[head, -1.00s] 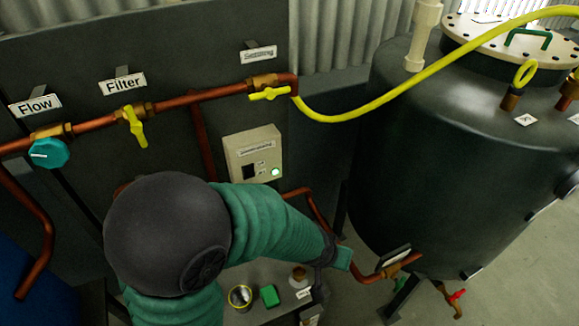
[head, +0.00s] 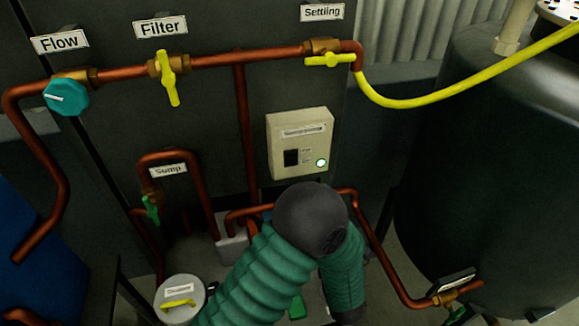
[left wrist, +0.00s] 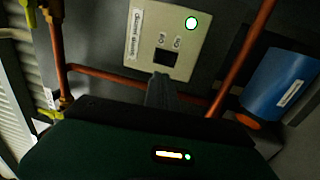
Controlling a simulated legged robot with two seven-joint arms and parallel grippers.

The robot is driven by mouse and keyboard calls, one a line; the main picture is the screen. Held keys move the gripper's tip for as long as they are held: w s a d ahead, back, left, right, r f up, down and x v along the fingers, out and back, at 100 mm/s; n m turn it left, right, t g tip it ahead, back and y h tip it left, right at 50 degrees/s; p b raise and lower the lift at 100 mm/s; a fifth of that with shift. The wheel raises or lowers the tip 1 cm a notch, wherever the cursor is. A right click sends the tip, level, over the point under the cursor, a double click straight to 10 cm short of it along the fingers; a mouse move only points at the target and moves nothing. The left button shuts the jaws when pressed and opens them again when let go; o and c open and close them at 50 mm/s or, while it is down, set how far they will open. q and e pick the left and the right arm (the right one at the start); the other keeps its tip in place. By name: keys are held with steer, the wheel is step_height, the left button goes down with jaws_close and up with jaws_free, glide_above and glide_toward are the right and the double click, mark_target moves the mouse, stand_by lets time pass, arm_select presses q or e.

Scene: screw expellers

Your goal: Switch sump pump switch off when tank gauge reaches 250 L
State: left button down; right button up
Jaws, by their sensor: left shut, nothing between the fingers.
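The beige sump pump switch box (head: 300,142) hangs on the dark panel, with a black rocker switch (head: 291,157) and a lit indicator light (head: 321,162). In the left wrist view the box appears upside down, with the rocker (left wrist: 165,57) and lit green-white light (left wrist: 192,23). My left gripper (left wrist: 160,88) is shut and empty, its tip just below the rocker in that view; whether it touches the box is unclear. In the head view my green-sleeved arm hides its fingers. The dark tank (head: 480,150) stands at right; no readable gauge shows. My right gripper is not in view.
Copper pipes (head: 215,60) cross the panel, with a teal flow knob (head: 66,97), yellow filter valve (head: 168,78) and yellow settling valve (head: 330,60). A green sump valve (head: 151,208) is at lower left. A yellow hose (head: 440,100) runs to the tank.

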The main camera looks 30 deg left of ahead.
mark_target(292, 156)
arm_select(q)
steer(key=x, duration=1.4)
steer(key=shift+w, duration=0.1)
steer(key=shift+w, duration=0.1)
steer(key=shift+r, duration=0.15)
